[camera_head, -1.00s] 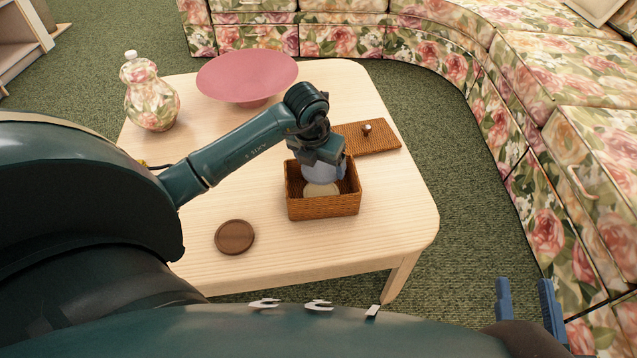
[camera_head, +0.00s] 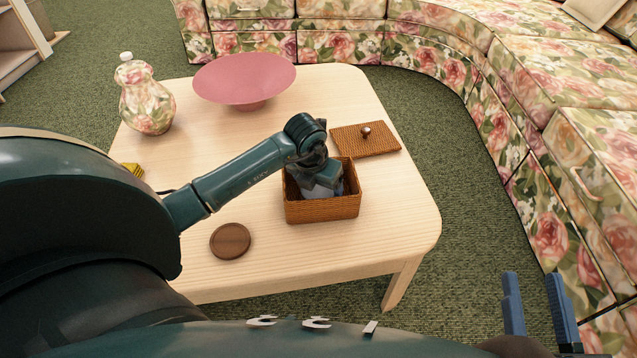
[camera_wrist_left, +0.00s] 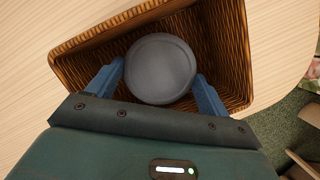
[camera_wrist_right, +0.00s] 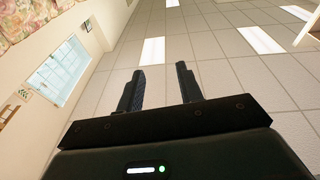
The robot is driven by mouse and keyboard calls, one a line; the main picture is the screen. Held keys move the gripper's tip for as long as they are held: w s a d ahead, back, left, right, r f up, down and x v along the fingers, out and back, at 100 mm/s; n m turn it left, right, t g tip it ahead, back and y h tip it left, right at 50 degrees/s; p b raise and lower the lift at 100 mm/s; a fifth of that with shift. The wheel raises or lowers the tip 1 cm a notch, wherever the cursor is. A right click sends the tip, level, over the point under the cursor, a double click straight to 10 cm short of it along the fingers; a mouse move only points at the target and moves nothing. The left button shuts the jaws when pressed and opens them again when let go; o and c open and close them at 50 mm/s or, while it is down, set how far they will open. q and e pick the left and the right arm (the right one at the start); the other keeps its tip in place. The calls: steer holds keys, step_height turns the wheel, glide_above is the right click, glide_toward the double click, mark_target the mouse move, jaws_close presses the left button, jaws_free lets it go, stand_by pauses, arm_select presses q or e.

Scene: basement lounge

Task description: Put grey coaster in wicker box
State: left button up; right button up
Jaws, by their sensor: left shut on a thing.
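The wicker box (camera_head: 322,209) stands open on the wooden table, with its walls also around the coaster in the left wrist view (camera_wrist_left: 232,50). My left gripper (camera_head: 318,188) reaches down inside it. In the left wrist view, the round grey coaster (camera_wrist_left: 160,68) lies between the two blue fingers, and my left gripper (camera_wrist_left: 157,86) is shut on it within the box walls. In the head view, the arm and fingers mostly hide the coaster. My right gripper (camera_head: 538,305) is open and empty, away from the table at lower right; its spread fingers show in its wrist view (camera_wrist_right: 160,85).
A brown round coaster (camera_head: 230,241) lies left of the box. The wicker lid (camera_head: 350,141) with a knob lies behind it. A pink bowl (camera_head: 245,80), a floral vase (camera_head: 146,104) and a yellow object (camera_head: 133,169) are farther back. The table's right front is clear.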

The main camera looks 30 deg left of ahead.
arm_select(q)
steer(key=shift+f, duration=0.2)
steer(key=o, duration=0.7)
steer(key=shift+c, duration=0.2)
arm_select(e)
steer(key=shift+r, duration=0.2)
arm_select(q)
steer(key=shift+r, duration=0.15)
arm_select(e)
steer(key=shift+r, duration=0.1)
